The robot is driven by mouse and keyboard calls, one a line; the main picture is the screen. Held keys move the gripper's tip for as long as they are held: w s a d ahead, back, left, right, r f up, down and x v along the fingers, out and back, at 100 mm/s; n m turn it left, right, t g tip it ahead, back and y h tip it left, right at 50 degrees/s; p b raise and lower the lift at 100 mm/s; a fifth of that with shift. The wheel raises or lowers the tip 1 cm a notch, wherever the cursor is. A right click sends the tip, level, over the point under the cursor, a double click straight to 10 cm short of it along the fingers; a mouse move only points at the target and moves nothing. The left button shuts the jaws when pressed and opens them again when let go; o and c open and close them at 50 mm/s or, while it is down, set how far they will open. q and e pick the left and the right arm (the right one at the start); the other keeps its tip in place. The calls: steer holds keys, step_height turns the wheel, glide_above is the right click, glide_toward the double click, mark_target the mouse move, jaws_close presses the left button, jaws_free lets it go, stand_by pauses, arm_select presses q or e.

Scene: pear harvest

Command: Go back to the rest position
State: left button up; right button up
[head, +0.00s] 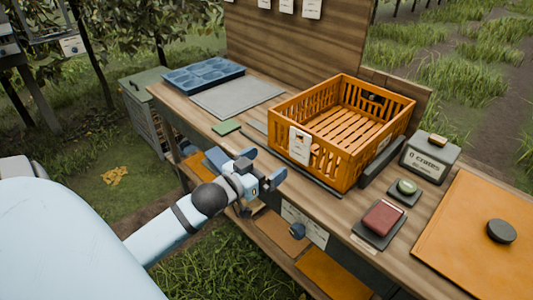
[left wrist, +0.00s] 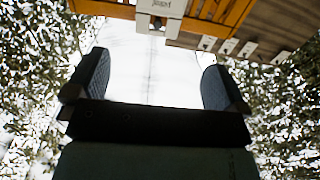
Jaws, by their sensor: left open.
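My left gripper (head: 262,168) is open and empty at the front edge of the wooden workbench (head: 255,112), in front of the orange crate (head: 345,170). In the left wrist view its two dark fingers (left wrist: 151,80) stand wide apart with only bright background between them. The orange crate shows at the top of that view (left wrist: 225,10), beyond the fingertips. In the head view the crate looks empty apart from a small dark thing at its far wall. My right gripper is in neither view.
A blue tray (head: 203,76) and a grey mat (head: 238,97) lie at the bench's far left. A red block (head: 383,217), a green button (head: 407,187), a grey box (head: 430,157) and an orange board (head: 480,235) are at the right. A lower shelf (head: 272,236) runs beneath. Grass lies in front.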

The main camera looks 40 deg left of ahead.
arm_select(q)
steer(key=shift+s, duration=0.2)
steer(key=s+d+f+m+g+h, duration=0.1)
steer(key=s+d+f+g, duration=0.3)
steer(key=s+d+f, duration=0.5)
steer(key=s+d+f+m+g+h, duration=0.1)
steer(key=s+d+f+g+h, duration=0.3)
steer(key=d+f, duration=0.75)
step_height(320, 180, up, 16)
steer(key=s+a+t+y+p, duration=0.1)
steer(key=a+y+p, duration=0.1)
steer(key=p, duration=2.1)
steer(key=shift+s+a+y, duration=0.35)
steer(key=shift+s+y, duration=0.05)
steer(key=shift+y, duration=0.1)
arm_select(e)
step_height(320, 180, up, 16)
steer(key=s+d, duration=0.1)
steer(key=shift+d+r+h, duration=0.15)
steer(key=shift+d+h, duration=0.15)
arm_select(q)
steer(key=shift+r, duration=0.1)
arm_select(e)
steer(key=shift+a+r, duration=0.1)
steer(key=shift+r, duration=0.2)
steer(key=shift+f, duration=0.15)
